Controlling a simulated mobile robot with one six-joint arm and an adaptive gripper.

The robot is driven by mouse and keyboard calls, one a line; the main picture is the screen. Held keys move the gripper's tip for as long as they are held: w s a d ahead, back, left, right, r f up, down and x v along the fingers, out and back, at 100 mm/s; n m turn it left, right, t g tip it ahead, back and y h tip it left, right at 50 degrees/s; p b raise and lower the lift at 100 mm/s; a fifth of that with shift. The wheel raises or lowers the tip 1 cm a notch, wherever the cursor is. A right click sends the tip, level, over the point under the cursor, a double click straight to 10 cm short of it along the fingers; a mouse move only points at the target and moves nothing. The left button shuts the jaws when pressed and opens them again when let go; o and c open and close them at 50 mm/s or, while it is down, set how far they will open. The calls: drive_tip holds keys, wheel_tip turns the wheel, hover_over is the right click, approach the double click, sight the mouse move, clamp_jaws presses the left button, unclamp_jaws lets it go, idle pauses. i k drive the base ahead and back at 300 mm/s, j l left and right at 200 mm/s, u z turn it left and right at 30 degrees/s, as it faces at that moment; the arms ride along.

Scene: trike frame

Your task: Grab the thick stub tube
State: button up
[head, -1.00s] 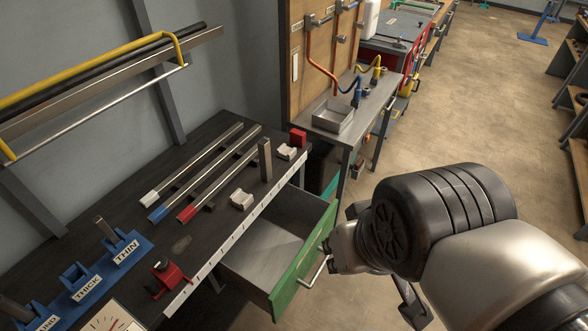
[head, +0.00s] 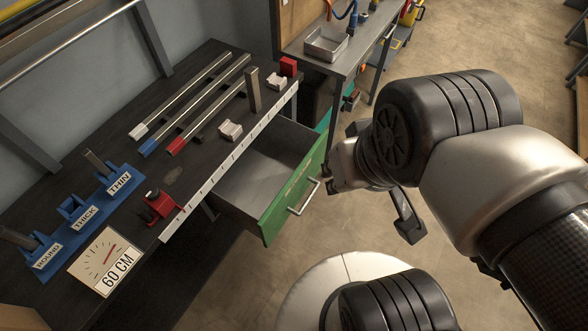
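A grey square stub tube (head: 254,91) stands upright near the back right of the dark bench; it looks like the thick one, since the blue holder labelled THICK (head: 77,211) looks empty. The holder labelled THIN (head: 118,180) has a tilted square stub (head: 98,163) in it. The holder labelled ROUND (head: 45,253) has a dark stub (head: 17,237) in it. My gripper (head: 408,218) is to the right of the bench, over the floor and apart from the tubes.
A green-fronted drawer (head: 292,197) stands open from the bench, its visible inside bare. Three long tubes (head: 202,107) with coloured ends lie on the bench, near white blocks (head: 230,130), a red block (head: 288,66) and a red clamp (head: 158,205). A 60 CM gauge (head: 104,258) is at front left.

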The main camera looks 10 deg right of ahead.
sight(251, 72)
drive_tip(key=i+l, duration=0.15)
drive_tip(key=i, duration=0.25)
drive_tip(key=i+l+z, duration=0.1)
drive_tip(key=i, duration=0.25)
drive_tip(key=i+l, duration=0.25)
drive_tip(key=i, duration=0.15)
drive_tip(key=z, duration=0.05)
